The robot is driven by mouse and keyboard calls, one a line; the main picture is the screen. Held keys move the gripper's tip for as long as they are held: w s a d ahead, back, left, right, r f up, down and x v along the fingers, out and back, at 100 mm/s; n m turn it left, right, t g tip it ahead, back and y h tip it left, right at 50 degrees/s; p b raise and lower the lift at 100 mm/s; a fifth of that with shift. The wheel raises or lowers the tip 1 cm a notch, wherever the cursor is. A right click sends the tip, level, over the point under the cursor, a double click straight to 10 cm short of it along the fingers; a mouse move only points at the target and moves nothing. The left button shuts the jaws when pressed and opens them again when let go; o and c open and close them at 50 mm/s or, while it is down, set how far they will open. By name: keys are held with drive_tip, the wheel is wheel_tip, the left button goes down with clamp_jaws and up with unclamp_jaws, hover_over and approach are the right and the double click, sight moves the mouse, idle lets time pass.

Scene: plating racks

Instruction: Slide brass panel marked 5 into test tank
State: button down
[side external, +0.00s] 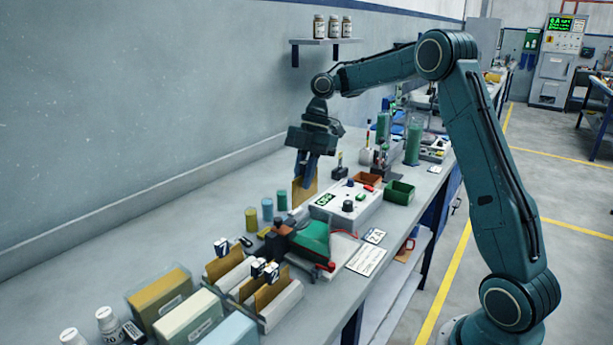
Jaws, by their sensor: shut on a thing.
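My gripper (306,172) is shut on a brass panel (304,193) and holds it upright above the bench, behind the power unit. Any mark on this panel is too small to read here. A small tank with green contents (312,239), which looks like the test tank, stands in front of the panel and nearer the camera. The panel is apart from it.
A white power unit (345,205) with a green display stands right of the panel. Small coloured jars (251,219) stand to the left. The bench along the wall is clear.

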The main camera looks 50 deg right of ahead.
sight(305, 220)
drive_tip(key=shift+f, duration=0.25)
drive_tip(key=shift+s+a+f, duration=0.1)
drive_tip(key=shift+f, duration=2.7)
drive_tip(key=shift+s+f, duration=0.1)
drive_tip(key=shift+f, duration=2.9)
drive_tip(key=c, duration=1.5)
unclamp_jaws()
drive_tip(key=shift+r, duration=0.1)
drive_tip(key=shift+o, duration=0.9)
drive_tip(key=v, duration=1.1)
drive_tip(key=shift+r, duration=0.45)
drive_tip(key=shift+v, duration=2.25)
